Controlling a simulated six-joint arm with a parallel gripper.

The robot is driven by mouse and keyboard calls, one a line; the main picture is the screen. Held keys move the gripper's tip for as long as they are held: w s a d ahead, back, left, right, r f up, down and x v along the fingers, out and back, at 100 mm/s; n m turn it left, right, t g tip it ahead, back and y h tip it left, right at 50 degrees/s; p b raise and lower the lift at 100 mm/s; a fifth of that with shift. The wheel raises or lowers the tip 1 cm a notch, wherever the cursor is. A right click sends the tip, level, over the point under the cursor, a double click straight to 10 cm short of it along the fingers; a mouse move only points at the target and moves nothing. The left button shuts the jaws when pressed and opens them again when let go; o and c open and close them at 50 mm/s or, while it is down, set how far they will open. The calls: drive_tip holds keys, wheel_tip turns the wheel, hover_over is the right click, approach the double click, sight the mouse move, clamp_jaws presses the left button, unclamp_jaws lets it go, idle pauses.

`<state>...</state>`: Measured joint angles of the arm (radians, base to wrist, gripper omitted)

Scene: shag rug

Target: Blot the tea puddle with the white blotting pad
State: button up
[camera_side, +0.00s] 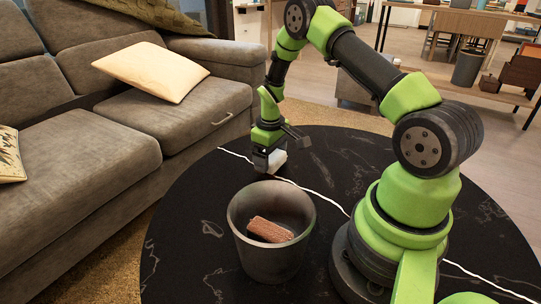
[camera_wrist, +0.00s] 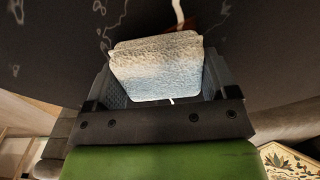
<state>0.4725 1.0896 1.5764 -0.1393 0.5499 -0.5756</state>
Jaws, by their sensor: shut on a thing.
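The white blotting pad (camera_wrist: 157,68) sits between the two fingers of my gripper (camera_wrist: 162,82) in the wrist view, and the gripper is shut on it. In the side view my gripper (camera_side: 271,165) points down near the far left edge of the round black table, with the pad (camera_side: 278,159) a small white patch at its tip. The pad is low, close to the tabletop; I cannot tell whether it touches. A dark red-brown patch, possibly the tea puddle (camera_wrist: 196,26), shows just beyond the pad in the wrist view, mostly hidden by it. I cannot make out the puddle in the side view.
A dark grey bin (camera_side: 272,263) stands on the black marble table (camera_side: 190,225), nearer the side camera, with a reddish-brown block (camera_side: 270,230) inside. White veins cross the tabletop. A grey sofa (camera_side: 75,165) stands left of the table. The tabletop between bin and gripper looks clear.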

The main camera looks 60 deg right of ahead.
drive_tip(key=shift+f, duration=0.6)
idle(1.1)
drive_tip(key=shift+r, duration=3.6)
